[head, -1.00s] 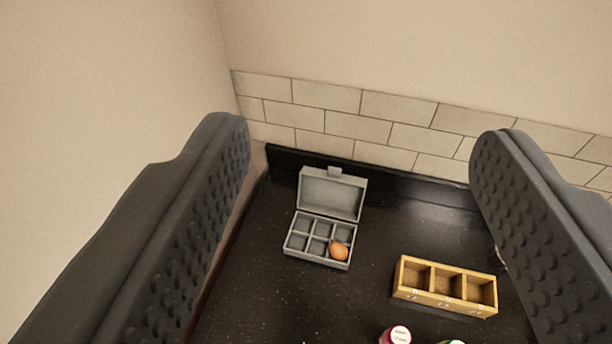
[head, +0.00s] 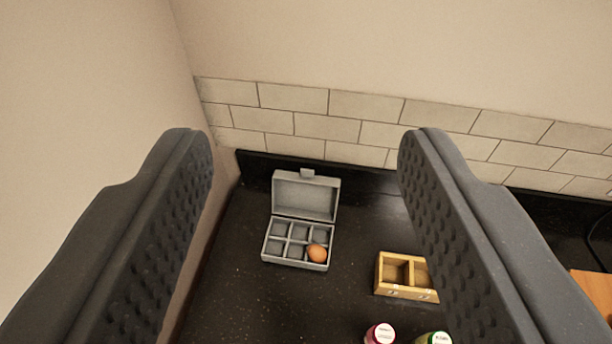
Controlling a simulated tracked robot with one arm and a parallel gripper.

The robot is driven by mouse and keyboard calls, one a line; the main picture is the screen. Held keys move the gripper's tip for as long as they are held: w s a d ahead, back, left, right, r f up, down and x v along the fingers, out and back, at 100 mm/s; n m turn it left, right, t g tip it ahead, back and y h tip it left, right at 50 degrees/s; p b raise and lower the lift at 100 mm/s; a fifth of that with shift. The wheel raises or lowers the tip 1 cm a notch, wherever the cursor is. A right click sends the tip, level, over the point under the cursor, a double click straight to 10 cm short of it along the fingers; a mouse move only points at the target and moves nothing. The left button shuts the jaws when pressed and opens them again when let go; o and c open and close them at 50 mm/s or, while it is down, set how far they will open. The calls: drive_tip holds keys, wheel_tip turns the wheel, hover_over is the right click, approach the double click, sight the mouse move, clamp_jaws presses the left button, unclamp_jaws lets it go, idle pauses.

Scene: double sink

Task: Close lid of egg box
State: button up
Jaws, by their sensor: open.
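The grey egg box (head: 267,252) stands on the dark countertop near the left corner, with its lid (head: 305,196) raised upright at the back. One brown egg (head: 317,253) sits in the front right compartment; the other compartments look empty. My gripper (head: 305,150) is open and empty. Its two dark, studded fingers stand left and right of the egg box in the picture, nearer to the camera and apart from it.
A wooden divided box (head: 405,292) stands right of the egg box, partly hidden by my right finger. Walls (head: 360,105) close off the back and left.

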drive_tip(key=w+f+m+g+h, duration=0.1)
drive_tip(key=w+f+g+h, duration=0.15)
drive_tip(key=w+f, duration=1.3)
drive_tip(key=m+g+p, duration=0.1)
drive_tip(key=g, duration=0.3)
approach(307, 172)
drive_tip(key=shift+y, duration=0.35)
drive_tip(key=shift+d+p+x, duration=0.15)
drive_tip(key=shift+p+x, duration=0.2)
drive_tip(key=shift+x, duration=1.8)
drive_tip(key=shift+d+p+x, duration=0.15)
drive_tip(key=shift+p+x, duration=0.15)
drive_tip(key=shift+x, duration=1.85)
drive_tip(key=shift+r, duration=0.1)
clamp_jaws()
drive_tip(key=shift+s, duration=0.1)
